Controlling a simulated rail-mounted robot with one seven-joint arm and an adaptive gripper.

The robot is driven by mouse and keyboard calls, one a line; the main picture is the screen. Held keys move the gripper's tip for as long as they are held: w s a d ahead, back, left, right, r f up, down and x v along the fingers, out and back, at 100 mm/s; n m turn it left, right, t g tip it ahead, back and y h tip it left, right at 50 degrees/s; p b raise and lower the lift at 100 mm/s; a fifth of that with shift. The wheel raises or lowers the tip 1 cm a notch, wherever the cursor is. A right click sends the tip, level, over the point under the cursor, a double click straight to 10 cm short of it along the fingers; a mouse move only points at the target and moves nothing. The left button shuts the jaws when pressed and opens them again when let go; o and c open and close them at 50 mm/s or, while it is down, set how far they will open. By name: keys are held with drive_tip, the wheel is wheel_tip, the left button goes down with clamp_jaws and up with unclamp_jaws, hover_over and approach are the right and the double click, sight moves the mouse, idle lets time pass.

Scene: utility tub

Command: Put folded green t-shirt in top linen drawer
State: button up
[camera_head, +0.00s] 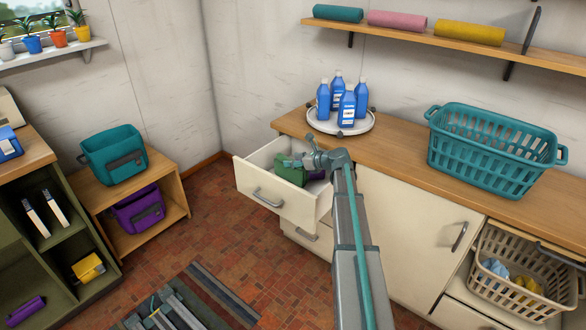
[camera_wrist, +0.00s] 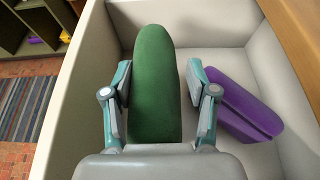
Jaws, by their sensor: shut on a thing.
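The folded green t-shirt (camera_head: 290,172) is a rounded green bundle inside the open top linen drawer (camera_head: 268,201). In the wrist view, the t-shirt (camera_wrist: 154,75) lies between the two fingers of my gripper (camera_wrist: 160,88), which is shut on it. My gripper (camera_head: 294,162) is low inside the drawer in the head view. The drawer's pale floor and walls (camera_wrist: 218,22) surround the t-shirt. Whether the t-shirt's underside touches the floor is hidden.
A folded purple item (camera_wrist: 235,105) lies in the drawer to the right. The counter above holds a round tray (camera_head: 318,125) of blue bottles and a teal basket (camera_head: 478,160). A wooden bench (camera_head: 165,190) with teal and purple bins stands left. Tiled floor is clear before the drawer.

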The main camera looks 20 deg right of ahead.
drive_tip(key=shift+w+f, duration=0.35)
drive_tip(key=shift+f, duration=1.6)
drive_tip(key=shift+f, duration=0.35)
drive_tip(key=shift+f, duration=0.25)
drive_tip(key=o, duration=1.3)
